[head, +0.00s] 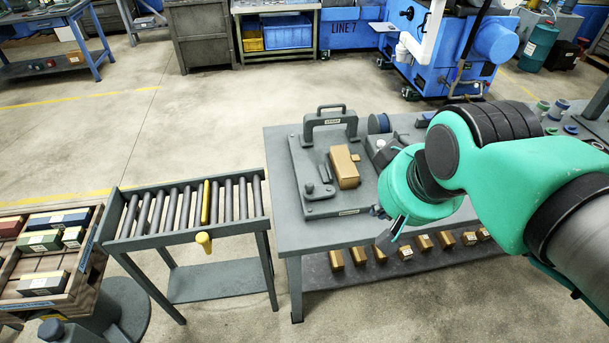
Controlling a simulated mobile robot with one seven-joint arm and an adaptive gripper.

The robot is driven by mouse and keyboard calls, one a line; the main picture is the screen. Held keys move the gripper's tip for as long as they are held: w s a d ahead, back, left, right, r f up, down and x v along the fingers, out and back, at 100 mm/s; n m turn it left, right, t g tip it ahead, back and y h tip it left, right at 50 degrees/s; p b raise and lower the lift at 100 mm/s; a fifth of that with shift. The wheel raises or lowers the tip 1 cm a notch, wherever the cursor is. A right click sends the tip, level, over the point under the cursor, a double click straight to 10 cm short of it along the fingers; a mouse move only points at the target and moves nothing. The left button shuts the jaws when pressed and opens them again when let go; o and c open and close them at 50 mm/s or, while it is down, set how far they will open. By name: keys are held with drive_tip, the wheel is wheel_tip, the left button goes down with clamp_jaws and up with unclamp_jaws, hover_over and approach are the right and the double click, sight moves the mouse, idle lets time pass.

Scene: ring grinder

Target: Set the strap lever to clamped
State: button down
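A grey strapping fixture (300,160) lies on the left part of the grey table (350,231). At its back stands a grey arch (331,124) with a handle on top and a small label that seems to read STRAP. A tan box (345,168) sits on the plate in front of the arch. A small grey lever (318,190) with a round knob lies at the plate's front left. Its set position cannot be read from here. My gripper (385,230) hangs beyond the teal wrist, right of the plate and apart from the lever; its fingers are mostly hidden.
Several small tan boxes (404,253) line the lower shelf. The floor (200,125) behind the roller stand is clear.

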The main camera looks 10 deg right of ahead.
drive_tip(key=w+a+r+n+g+p, duration=0.1)
drive_tip(key=w+a+r+g+p, duration=0.15)
drive_tip(key=w, duration=1.05)
drive_tip(key=w+a+r+n+g+p, duration=0.1)
drive_tip(key=w+g+p, duration=0.2)
drive_tip(key=w, duration=1)
drive_tip(key=w+a+f+g+p, duration=0.2)
drive_tip(key=w+a+f, duration=0.1)
drive_tip(key=w+f, duration=0.6)
drive_tip(key=w+a+f+n+g+h+p, duration=0.1)
drive_tip(key=w+a+f+g+p, duration=0.1)
drive_tip(key=w+f, duration=0.8)
drive_tip(key=shift+w+a+f+p, duration=0.25)
drive_tip(key=shift+a+f+p, duration=0.25)
drive_tip(key=shift+a+f, duration=0.7)
drive_tip(key=shift+d+f, duration=0.15)
